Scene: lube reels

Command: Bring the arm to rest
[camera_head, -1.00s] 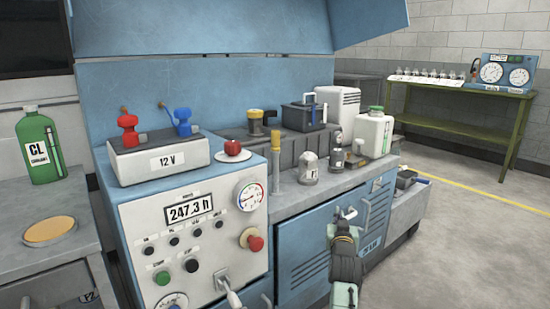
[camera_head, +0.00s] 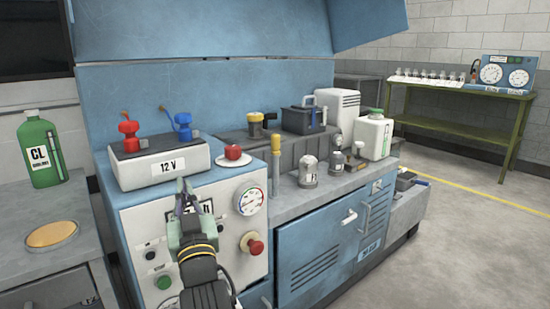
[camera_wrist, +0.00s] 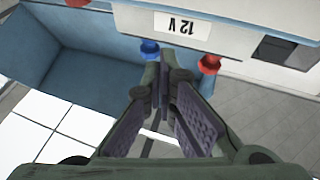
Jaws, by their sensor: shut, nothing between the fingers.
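My gripper (camera_head: 183,193) is raised in front of the grey control panel (camera_head: 140,215), below the 12 V box (camera_head: 160,163). It covers part of the panel's hour display and some knobs. Its fingers are together with nothing between them; in the wrist view the closed fingertips (camera_wrist: 164,62) point towards the 12 V box (camera_wrist: 200,27), which appears upside down there. My gripper looks apart from the panel, though the exact gap is hard to tell.
A red emergency knob (camera_head: 252,244) and a gauge (camera_head: 249,201) are right of my arm. The blue cabinet door (camera_head: 320,245) appears shut. Bottles and canisters line the counter (camera_head: 290,205). A green coolant bottle (camera_head: 42,150) stands left. The floor (camera_head: 460,240) at right is clear.

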